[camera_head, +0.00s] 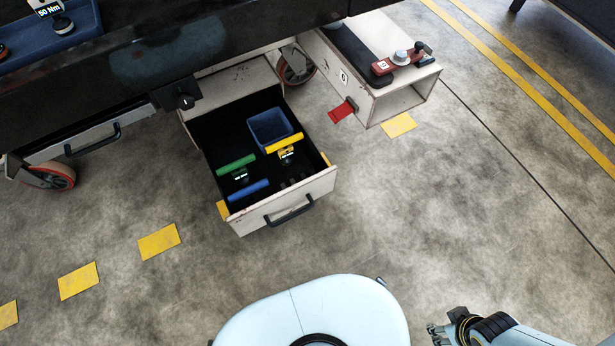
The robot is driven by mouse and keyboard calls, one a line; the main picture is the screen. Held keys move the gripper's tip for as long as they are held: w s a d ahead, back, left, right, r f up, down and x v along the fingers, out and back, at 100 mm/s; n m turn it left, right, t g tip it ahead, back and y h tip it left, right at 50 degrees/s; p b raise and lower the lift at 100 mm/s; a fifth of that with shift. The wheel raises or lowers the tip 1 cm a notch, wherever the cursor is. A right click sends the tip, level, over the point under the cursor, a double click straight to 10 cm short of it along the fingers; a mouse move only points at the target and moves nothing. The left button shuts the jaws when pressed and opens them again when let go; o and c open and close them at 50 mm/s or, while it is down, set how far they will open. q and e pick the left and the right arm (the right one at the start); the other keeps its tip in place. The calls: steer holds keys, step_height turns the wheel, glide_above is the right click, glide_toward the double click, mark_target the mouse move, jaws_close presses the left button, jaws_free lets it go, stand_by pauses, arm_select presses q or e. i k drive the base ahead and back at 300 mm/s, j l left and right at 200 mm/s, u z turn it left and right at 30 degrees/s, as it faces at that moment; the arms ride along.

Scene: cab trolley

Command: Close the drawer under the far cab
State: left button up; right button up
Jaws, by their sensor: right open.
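An open drawer (287,206) with a pale front and a black bar handle (290,211) sticks out from under the dark trolley top. Inside it are a blue bin (268,127), a green-handled tool (236,164), a yellow-handled tool (285,146) and a blue bar-shaped piece (249,190). A second drawer (90,133), at the left, looks shut; it has a black handle. I cannot tell which cab is the far one. My right gripper (437,329) is at the bottom right, open and empty, well apart from the open drawer. My left gripper is not in view.
A pale box-like unit (400,104) with a red tool on top stands right of the open drawer. Wheels (50,176) show at the left and behind. The floor in front is clear, with yellow markers (158,242).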

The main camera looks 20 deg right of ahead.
mark_target(224, 136)
steer(key=k+z, duration=0.2)
steer(key=k+j+u, duration=0.1)
steer(key=j, duration=0.2)
steer(key=k+j, duration=0.15)
steer(key=j, duration=0.15)
steer(key=k+j+u, duration=0.15)
steer(key=j, duration=0.2)
steer(key=j+u, duration=0.1)
steer(key=j, duration=0.2)
steer(key=k, duration=0.05)
